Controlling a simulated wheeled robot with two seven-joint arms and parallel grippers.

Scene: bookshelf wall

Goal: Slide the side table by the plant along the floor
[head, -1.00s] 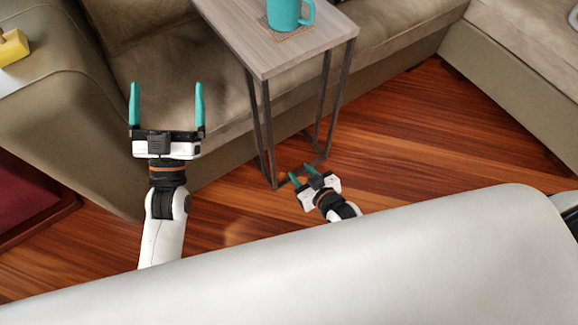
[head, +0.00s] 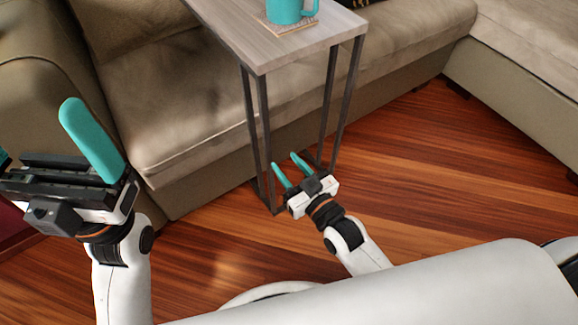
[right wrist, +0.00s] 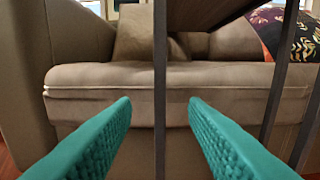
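The side table (head: 285,38) has a pale grey wood top on thin dark metal legs and stands against the sofa. My right gripper (head: 284,160) is low by the table's legs, open. In the right wrist view a dark upright leg (right wrist: 160,90) passes between its teal fingers, with a gap on both sides. My left gripper (head: 35,130) is open and empty at the left, in front of the sofa and well away from the table. No plant is in view.
The beige sofa (head: 200,120) runs behind the table, with another seat section (head: 520,75) at the right. Bare reddish wood floor (head: 420,170) lies to the right of the table. A patterned cushion (right wrist: 290,35) shows in the right wrist view.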

